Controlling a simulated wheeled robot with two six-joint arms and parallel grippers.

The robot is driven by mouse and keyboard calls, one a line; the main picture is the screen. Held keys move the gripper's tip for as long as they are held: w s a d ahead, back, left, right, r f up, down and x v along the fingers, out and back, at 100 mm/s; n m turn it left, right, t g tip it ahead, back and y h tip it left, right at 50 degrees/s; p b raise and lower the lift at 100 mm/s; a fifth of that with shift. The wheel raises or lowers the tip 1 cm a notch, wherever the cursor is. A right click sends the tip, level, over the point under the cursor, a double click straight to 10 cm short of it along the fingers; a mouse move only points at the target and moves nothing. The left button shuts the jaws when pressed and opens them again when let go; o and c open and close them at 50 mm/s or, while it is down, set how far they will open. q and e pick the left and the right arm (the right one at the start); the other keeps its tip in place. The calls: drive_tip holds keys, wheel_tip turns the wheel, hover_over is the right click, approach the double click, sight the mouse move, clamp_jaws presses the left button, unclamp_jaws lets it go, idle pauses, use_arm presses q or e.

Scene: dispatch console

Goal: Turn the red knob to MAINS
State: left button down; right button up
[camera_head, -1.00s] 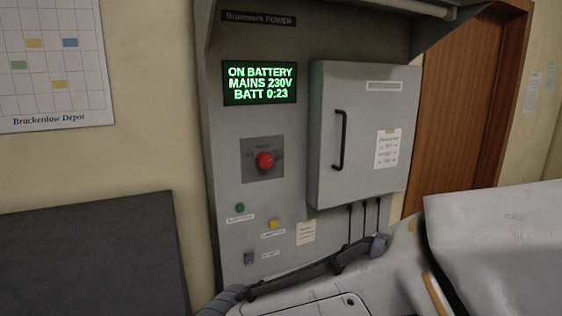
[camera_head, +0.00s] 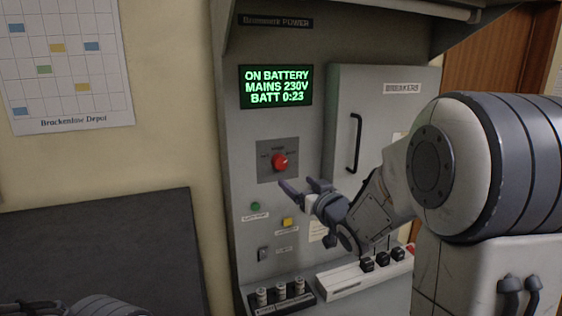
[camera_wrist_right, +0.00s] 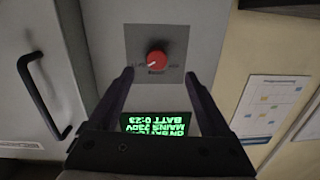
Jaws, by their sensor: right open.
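The red knob (camera_head: 280,162) sits on a dark square plate (camera_head: 263,174) on the grey console, under the green-lit screen (camera_head: 275,87) reading ON BATTERY, MAINS 230V, BATT 0:23. In the right wrist view, which is upside down, the knob (camera_wrist_right: 157,61) has a short white mark toward the picture's lower left. Small labels flank it, too small to read surely. My right gripper (camera_head: 306,186) is open and empty, just below and right of the knob in the head view. Its fingers (camera_wrist_right: 158,80) point toward the knob in the wrist view, without visible contact. My left gripper is not seen.
A closed cabinet door with a black handle (camera_head: 354,143) is right of the knob. Below are a green button (camera_head: 255,206), a yellow button (camera_head: 287,222) and a small toggle (camera_head: 262,253). Black switches (camera_head: 368,264) line a white strip lower down. A dark panel (camera_head: 100,250) stands left.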

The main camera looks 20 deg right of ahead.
sight(282, 163)
drive_tip(key=shift+t, duration=0.3)
drive_tip(key=w+p, duration=0.1)
drive_tip(key=w, duration=0.2)
drive_tip(key=w+r+p, duration=0.1)
drive_tip(key=w+p, duration=0.1)
drive_tip(key=w, duration=0.1)
drive_tip(key=w+p, duration=0.2)
drive_tip(key=w, duration=0.1)
drive_tip(key=shift+w+r, duration=0.2)
drive_tip(key=shift+w, duration=0.2)
drive_tip(key=shift+w+a+f, duration=0.1)
drive_tip(key=shift+w, duration=0.25)
